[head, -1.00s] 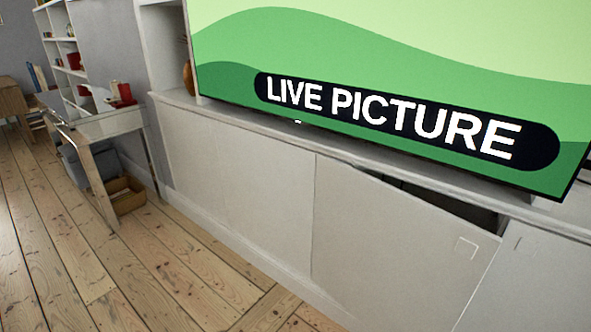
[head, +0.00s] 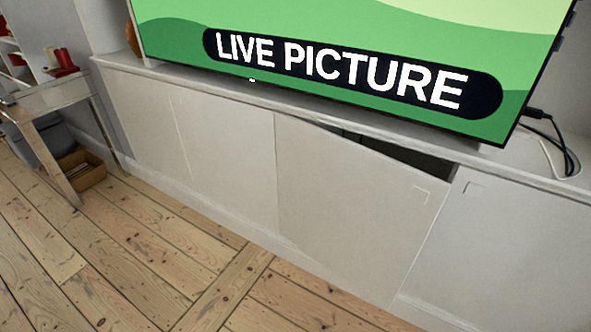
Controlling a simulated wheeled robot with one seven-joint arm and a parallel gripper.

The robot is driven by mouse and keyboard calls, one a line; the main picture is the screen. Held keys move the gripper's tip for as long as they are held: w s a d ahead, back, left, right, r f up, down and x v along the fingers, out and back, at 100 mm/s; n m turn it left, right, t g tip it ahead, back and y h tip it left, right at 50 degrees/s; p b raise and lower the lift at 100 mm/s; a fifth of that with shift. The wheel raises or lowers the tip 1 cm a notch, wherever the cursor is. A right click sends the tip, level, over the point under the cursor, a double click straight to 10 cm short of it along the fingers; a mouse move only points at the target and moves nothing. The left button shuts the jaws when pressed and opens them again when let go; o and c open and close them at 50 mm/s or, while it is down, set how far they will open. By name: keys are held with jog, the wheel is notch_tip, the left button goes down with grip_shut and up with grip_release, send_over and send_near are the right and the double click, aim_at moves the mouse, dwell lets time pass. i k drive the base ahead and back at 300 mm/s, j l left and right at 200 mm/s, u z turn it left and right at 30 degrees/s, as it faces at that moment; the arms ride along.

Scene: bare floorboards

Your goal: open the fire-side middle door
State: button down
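A long white low cabinet (head: 340,122) runs under the television, with several flat white doors side by side. One door (head: 350,215), right of the picture's middle, stands partly open. Its right edge is swung out, its left edge meets the neighbouring door, and a dark gap (head: 405,155) shows above it. A small square mark sits near its upper right corner. The closed doors are one left of it (head: 230,165) and one right of it (head: 510,245). No fireplace is in view, so I cannot tell which door is the fire-side middle one. My gripper is not in view.
A television (head: 350,60) stands on the cabinet, with black and white cables (head: 560,150) at its right. A white desk (head: 50,100) and a cardboard box (head: 82,172) are at the left. The floorboards (head: 150,250) in front are clear.

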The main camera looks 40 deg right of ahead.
aim_at(345, 204)
jog(key=k+l+z, duration=0.15)
jog(key=l+z, duration=0.2)
jog(key=k+l+z, duration=0.1)
jog(key=l+z, duration=0.25)
